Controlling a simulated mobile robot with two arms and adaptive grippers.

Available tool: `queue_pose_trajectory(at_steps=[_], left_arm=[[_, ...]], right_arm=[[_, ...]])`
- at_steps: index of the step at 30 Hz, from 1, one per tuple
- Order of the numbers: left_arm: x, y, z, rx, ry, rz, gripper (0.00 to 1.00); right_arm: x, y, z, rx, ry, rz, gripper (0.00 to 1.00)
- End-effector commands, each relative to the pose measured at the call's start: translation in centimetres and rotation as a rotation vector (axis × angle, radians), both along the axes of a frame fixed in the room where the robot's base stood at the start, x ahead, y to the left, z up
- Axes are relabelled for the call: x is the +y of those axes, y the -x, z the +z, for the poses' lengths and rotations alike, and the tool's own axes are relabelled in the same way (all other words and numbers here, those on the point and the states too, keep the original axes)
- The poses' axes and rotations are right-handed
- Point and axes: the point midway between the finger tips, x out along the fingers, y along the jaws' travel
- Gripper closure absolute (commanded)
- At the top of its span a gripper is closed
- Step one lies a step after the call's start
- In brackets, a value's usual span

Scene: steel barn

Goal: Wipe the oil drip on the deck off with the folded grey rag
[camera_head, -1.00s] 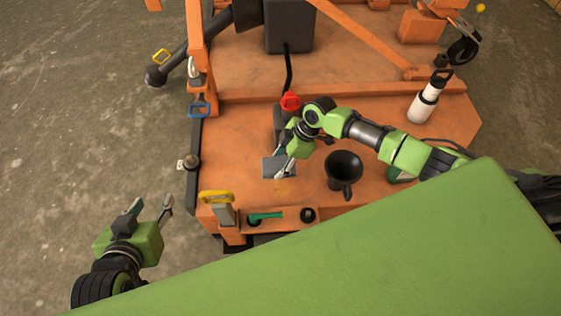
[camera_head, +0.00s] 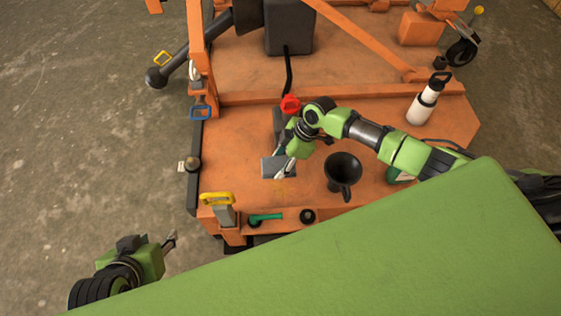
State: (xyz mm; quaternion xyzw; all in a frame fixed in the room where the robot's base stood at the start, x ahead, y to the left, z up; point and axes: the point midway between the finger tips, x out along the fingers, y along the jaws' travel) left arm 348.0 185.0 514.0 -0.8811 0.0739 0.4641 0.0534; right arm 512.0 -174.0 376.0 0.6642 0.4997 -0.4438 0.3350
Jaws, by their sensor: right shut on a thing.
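The folded grey rag (camera_head: 270,167) lies on the orange deck (camera_head: 240,145) near its front left part. My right gripper (camera_head: 283,172) reaches down from the right and is shut on the rag's right side. The rag looks flat against the deck. I cannot clearly make out the oil drip; only a faint yellowish tint shows on the deck just in front of the rag. My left gripper (camera_head: 153,241) is off the deck at the lower left, above the concrete floor, empty with its fingers apart.
A black funnel (camera_head: 342,172) stands right of the rag. A red-topped item (camera_head: 290,104) is behind it, partly hidden by my arm. A white bottle (camera_head: 422,105) stands at the back right. A front tray (camera_head: 284,222) holds a green-handled tool (camera_head: 265,217).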

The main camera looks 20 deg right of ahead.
Motion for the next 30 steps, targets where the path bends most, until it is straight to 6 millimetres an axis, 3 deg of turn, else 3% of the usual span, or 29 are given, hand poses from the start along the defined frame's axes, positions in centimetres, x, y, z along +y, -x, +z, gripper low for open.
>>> queue_pose_trajectory(at_steps=[19,30], left_arm=[[1.8,6.1,-1.2,0.251,-0.052,0.020,0.60],[2.0,6.9,-1.4,0.285,-0.058,0.024,0.60]], right_arm=[[0.0,0.0,1.7,0.000,0.000,0.000,0.71],[0.0,0.0,1.8,0.000,0.000,0.000,0.71]])
